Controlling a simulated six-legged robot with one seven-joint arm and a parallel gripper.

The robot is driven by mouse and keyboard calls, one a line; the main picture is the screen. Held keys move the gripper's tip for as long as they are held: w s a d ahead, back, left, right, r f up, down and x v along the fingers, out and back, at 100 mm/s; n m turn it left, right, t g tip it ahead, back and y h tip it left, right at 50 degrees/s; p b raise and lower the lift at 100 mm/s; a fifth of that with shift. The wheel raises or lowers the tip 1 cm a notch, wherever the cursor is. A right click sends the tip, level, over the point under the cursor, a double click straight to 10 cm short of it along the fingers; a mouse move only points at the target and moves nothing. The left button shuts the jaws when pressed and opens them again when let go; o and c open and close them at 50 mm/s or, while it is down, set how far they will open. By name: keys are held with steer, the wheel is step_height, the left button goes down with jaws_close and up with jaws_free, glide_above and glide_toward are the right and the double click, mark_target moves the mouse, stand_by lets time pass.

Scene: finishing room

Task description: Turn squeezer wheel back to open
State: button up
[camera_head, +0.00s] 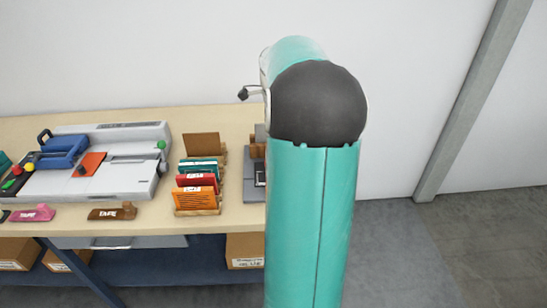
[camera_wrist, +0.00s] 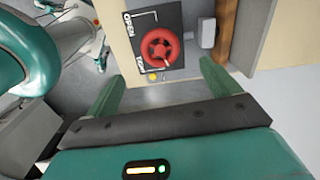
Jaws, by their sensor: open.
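A red squeezer wheel (camera_wrist: 160,47) shows in the wrist view on a dark panel (camera_wrist: 136,22). White lettering on the panel reads OPEN along its left edge, and a second word lower down is too small to read. My gripper (camera_wrist: 161,80) is open, its two green fingers spread wide below the wheel in the picture. Nothing shows between the fingers, and they appear apart from the wheel. In the head view my own arm hides the gripper and the wheel.
A wooden post (camera_wrist: 226,30) stands further right. The head view shows a bench (camera_head: 225,133) with a grey machine (camera_head: 130,182), an upright card rack (camera_head: 198,211) and labelled holders (camera_head: 112,213).

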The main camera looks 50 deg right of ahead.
step_height(320, 180, down, 9)
steer(key=shift+f, duration=0.2)
steer(key=c, duration=1)
